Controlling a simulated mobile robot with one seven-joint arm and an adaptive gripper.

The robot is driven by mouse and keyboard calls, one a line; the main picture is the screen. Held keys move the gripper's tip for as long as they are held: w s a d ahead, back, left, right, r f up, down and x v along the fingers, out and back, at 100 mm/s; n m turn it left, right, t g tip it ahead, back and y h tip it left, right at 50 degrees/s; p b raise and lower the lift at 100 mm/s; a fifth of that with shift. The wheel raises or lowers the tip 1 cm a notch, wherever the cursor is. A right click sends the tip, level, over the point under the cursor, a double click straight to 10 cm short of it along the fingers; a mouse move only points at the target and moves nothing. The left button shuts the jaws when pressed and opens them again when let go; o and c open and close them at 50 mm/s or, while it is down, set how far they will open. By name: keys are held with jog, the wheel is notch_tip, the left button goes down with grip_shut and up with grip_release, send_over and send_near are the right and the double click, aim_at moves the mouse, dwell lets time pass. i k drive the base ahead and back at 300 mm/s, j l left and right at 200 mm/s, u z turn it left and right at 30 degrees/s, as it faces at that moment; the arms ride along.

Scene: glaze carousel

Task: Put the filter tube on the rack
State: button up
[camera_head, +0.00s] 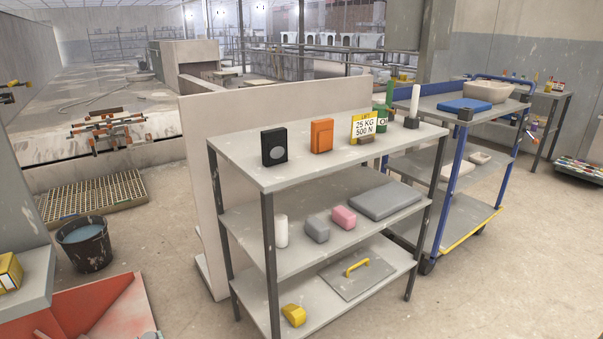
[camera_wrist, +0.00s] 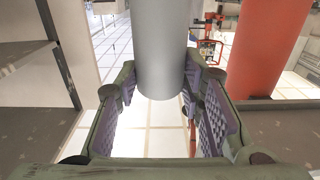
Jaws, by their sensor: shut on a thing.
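My gripper (camera_wrist: 158,98) shows in the wrist view, with its ridged purple pads on either side of a plain pale grey cylinder, the filter tube (camera_wrist: 160,45). It is shut on the tube. The tube's upper end runs out of the picture. My gripper is not seen in the head view. The grey rack (camera_head: 350,166) stands in the middle of the head view, with three shelves on dark posts. A white cylinder (camera_head: 281,231) stands upright on its middle shelf.
The rack's top shelf holds a black box (camera_head: 273,147), an orange box (camera_head: 321,136) and a yellow load sign (camera_head: 363,126). Grey and pink blocks and a grey slab (camera_head: 385,200) lie on the middle shelf. A red cylinder (camera_wrist: 268,45) is right of the tube.

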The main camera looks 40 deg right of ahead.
aim_at(348, 148)
jog(key=l+z, duration=0.15)
jog(key=z, duration=0.25)
jog(key=l+z, duration=0.15)
jog(key=z, duration=0.2)
jog(key=i+j+z, duration=0.1)
jog(key=j+z, duration=0.3)
jog(key=i+j+z, duration=0.1)
jog(key=j+z, duration=0.15)
jog(key=z, duration=0.2)
